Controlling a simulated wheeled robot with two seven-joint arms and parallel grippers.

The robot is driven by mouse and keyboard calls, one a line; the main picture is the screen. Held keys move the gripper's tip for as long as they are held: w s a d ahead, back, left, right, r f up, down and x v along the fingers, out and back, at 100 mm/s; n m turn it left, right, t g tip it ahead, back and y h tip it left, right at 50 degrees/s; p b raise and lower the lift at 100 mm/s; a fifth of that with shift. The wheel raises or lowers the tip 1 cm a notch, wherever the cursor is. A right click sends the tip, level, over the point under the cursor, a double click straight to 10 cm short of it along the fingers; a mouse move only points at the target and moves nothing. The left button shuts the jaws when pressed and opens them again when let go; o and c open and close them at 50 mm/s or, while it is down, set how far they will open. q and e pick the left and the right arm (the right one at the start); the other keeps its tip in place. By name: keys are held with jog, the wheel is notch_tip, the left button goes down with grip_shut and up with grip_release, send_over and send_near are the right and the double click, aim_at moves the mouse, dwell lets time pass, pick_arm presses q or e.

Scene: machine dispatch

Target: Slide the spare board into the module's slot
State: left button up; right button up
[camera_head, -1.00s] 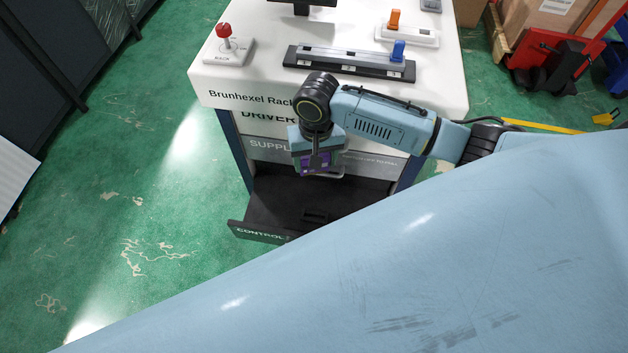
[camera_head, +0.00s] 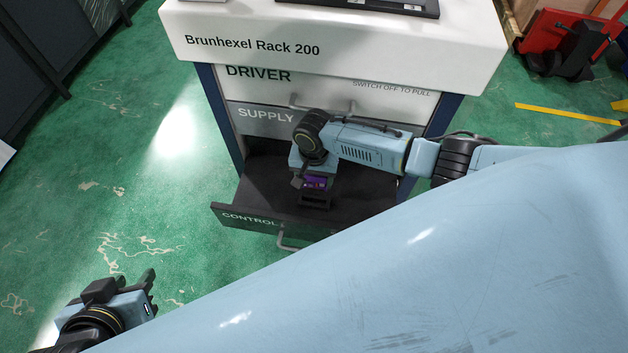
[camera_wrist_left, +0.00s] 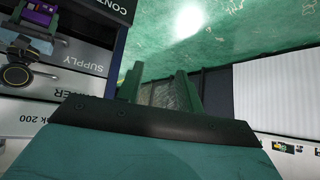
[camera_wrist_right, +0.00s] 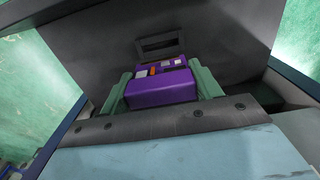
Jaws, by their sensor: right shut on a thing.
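The spare board, a purple block with small orange and white parts on it (camera_wrist_right: 162,86), is between the fingers of my right gripper (camera_wrist_right: 163,88). In the head view the purple board (camera_head: 316,182) is inside or just above the pulled-out CONTROL module drawer (camera_head: 243,218). A dark raised frame with an opening (camera_wrist_right: 158,45) lies just beyond the board in the right wrist view. I cannot tell whether the board touches it. My left gripper (camera_head: 138,285) is open and empty, low at the left, away from the rack. Its fingers stand apart in the left wrist view (camera_wrist_left: 158,90).
The white Brunhexel Rack 200 (camera_head: 340,42) stands ahead, with the DRIVER (camera_head: 310,82) and SUPPLY (camera_head: 262,122) modules pushed in above the drawer. The drawer's front has a metal handle (camera_head: 290,245). Green floor is free at the left.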

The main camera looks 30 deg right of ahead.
aim_at(314, 189)
dwell(0.3)
pick_arm(q)
jog(key=shift+s+a+f+g+p, duration=0.55)
jog(key=shift+s+a+f+g, duration=0.25)
jog(key=shift+s+g, duration=0.65)
pick_arm(e)
jog(key=shift+s+a, duration=0.1)
jog(key=shift+f, duration=0.15)
notch_tip(314, 189, down, 3)
jog(key=shift+r+b, duration=0.2)
jog(key=shift+b, duration=0.8)
jog(key=shift+f+b, duration=0.4)
jog(key=shift+f, duration=0.25)
jog(key=shift+f+b, duration=0.4)
jog(key=shift+f, duration=0.15)
pick_arm(q)
jog(key=w+d+r+t+h, duration=0.2)
jog(key=w+d+r+t, duration=0.3)
jog(key=w+r+t, duration=0.4)
jog(key=shift+d+r+t+h, duration=0.2)
jog(key=shift+r+t+h, duration=0.2)
jog(key=shift+r+t, duration=0.6)
pick_arm(e)
jog(key=shift+f, duration=0.25)
pick_arm(q)
jog(key=shift+w+r+g+p, duration=0.1)
jog(key=shift+r+g+p, duration=0.15)
jog(key=shift+r+p, duration=0.65)
